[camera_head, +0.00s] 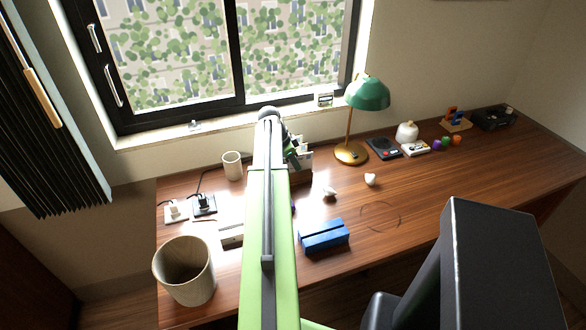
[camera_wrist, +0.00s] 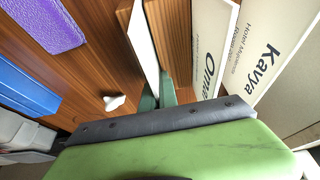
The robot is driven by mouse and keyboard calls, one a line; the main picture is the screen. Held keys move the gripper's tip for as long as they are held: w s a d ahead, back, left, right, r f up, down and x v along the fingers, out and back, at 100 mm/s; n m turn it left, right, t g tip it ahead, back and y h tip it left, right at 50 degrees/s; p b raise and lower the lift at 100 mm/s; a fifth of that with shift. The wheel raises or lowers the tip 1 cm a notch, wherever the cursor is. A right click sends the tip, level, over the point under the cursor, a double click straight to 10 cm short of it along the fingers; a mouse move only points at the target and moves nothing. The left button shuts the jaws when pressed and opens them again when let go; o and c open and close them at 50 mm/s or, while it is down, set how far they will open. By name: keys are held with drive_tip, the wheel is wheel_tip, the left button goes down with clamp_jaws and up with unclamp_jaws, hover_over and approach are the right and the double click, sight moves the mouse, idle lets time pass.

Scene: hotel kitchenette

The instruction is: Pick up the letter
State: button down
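White letters (camera_head: 304,145) stand in a wooden letter holder (camera_head: 304,170) at the back of the desk, partly hidden by my arm. In the wrist view, one letter (camera_wrist: 143,45) is seen nearly edge-on beside a wooden divider (camera_wrist: 174,40). The letters marked "Omar" (camera_wrist: 208,50) and "Kavya" (camera_wrist: 270,58) stand to its right. My gripper (camera_wrist: 157,95) has its dark green fingertips at the near end of the edge-on letter, which appears to run between them. I cannot tell whether they grip it. In the head view my gripper (camera_head: 292,152) is at the holder.
A green lamp (camera_head: 368,94) stands right of the holder. A blue block-like object (camera_head: 324,236) lies in front, with small white objects (camera_head: 370,179) nearby. A cup (camera_head: 232,165) and a large bin (camera_head: 185,272) are left. The desk's right front is mostly clear.

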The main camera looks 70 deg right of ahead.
wheel_tip(320, 180, up, 6)
drive_tip(key=p, duration=0.5)
drive_tip(key=shift+f, duration=0.2)
drive_tip(key=s+a+r+p, duration=0.2)
drive_tip(key=s+r+p, duration=0.4)
drive_tip(key=s, duration=0.5)
drive_tip(key=shift+s, duration=0.25)
